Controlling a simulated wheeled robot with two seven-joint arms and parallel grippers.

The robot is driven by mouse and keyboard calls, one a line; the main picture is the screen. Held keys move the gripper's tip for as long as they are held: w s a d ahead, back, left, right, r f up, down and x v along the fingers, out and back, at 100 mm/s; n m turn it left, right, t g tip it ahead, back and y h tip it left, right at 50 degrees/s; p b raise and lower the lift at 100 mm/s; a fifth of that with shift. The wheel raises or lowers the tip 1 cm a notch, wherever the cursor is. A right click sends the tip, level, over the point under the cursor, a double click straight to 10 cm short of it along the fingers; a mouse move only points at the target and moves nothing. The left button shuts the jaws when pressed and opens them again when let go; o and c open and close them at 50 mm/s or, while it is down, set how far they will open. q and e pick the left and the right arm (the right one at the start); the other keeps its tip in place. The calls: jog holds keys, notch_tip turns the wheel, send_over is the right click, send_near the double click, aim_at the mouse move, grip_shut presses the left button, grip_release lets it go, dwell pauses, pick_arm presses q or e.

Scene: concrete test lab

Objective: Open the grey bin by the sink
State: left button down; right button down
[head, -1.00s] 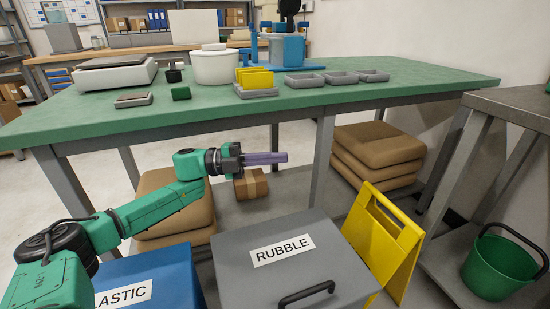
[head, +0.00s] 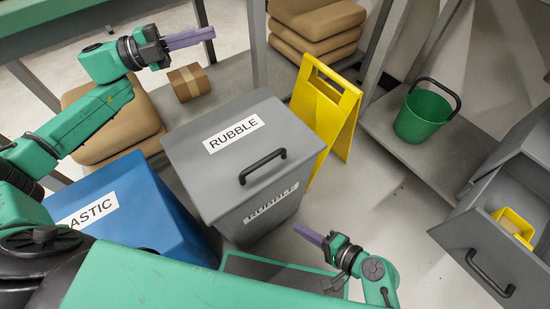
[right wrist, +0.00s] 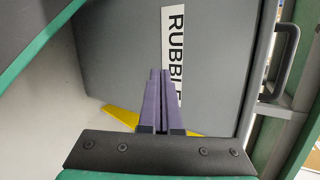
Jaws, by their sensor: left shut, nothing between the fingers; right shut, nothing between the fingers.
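The grey bin (head: 200,155) is labelled RUBBLE on its lid and front, and its lid is down. A black handle (head: 262,165) sits at the lid's front edge; it also shows at the right of the right wrist view (right wrist: 285,55). My right gripper (head: 298,230) is shut and empty, in front of the bin and to the right of its front label in the head view. My left gripper (head: 212,35) is shut and empty, up behind the bin. No sink is identifiable.
A blue bin (head: 140,190) stands left of the grey bin, a yellow floor sign (head: 325,115) behind right. A green bucket (head: 422,115) sits on a low shelf. At right, an open grey drawer (head: 480,240) holds a yellow box (head: 512,225). Floor between is clear.

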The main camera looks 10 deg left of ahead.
notch_tip(320, 180, up, 5)
jog(key=a+m+t+y, duration=0.2)
jog(key=a+m+y, duration=0.1)
jog(key=m, duration=0.5)
jog(key=m+t+y, duration=0.1)
jog(key=m+t, duration=0.4)
jog(key=m, duration=0.5)
send_near(269, 161)
jog(key=w+a, duration=0.4)
jog(key=a, duration=0.1)
jog(key=shift+w+a+f, duration=0.2)
jog(key=shift+w+f, duration=0.05)
jog(key=shift+f, duration=0.1)
jog(key=shift+r, duration=0.9)
pick_arm(q)
jog(key=c, duration=0.8)
grip_release()
jog(key=shift+c, duration=0.2)
